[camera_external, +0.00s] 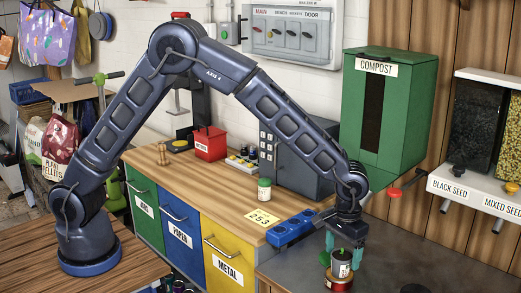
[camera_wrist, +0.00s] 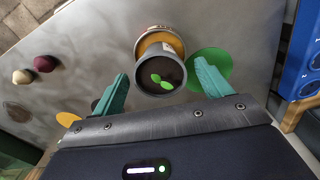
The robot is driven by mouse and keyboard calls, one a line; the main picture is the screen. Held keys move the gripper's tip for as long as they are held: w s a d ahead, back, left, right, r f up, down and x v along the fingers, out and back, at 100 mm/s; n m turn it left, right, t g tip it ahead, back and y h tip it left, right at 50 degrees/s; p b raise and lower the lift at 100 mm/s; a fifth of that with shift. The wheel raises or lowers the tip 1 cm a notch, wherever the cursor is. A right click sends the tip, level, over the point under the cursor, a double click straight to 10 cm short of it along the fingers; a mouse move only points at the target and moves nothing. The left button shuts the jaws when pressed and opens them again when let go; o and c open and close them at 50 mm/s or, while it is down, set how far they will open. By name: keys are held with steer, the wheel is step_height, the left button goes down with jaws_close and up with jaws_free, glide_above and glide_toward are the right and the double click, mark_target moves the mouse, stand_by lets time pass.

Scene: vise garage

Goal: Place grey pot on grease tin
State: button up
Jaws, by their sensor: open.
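The grey pot (camera_external: 342,268), with a green sprout in dark soil, stands on the red grease tin (camera_external: 338,285) at the bottom of the external view. In the wrist view the pot (camera_wrist: 161,83) covers part of the tin (camera_wrist: 160,35), whose orange-yellow top and red rim show beyond it. My gripper (camera_external: 343,250) is over the pot with its teal fingers apart. In the wrist view the open gripper (camera_wrist: 162,71) has one finger on each side of the pot, with a visible gap on both sides. The pot's underside is hidden.
Pot and tin are on a dark grey worktop (camera_external: 400,258). A green disc (camera_wrist: 212,63) lies beside the right finger in the wrist view. A dark round object (camera_external: 414,288) is at the front edge.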

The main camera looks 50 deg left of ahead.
mark_target(342, 254)
step_height(342, 254, up, 9)
steer(key=shift+a, duration=0.1)
steer(key=a+r+t, duration=0.1)
steer(key=a+r, duration=0.5)
steer(key=a, duration=0.5)
steer(key=a+r+h, duration=0.1)
steer(key=a+r, duration=0.5)
steer(key=a, duration=0.5)
steer(key=a+r+t, duration=0.1)
steer(key=a+r, duration=0.5)
steer(key=a, duration=0.5)
steer(key=s+a+r+n+t, duration=0.1)
steer(key=s+a, duration=0.4)
steer(key=a, duration=0.3)
steer(key=s+a+r, duration=0.2)
steer(key=s+a, duration=0.3)
steer(key=a, duration=0.3)
steer(key=s+a+f+t+y, duration=0.1)
steer(key=s+a+f, duration=0.2)
steer(key=s+a, duration=0.6)
steer(key=s, duration=0.3)
steer(key=shift+n+t, duration=0.3)
steer(key=shift+n, duration=0.1)
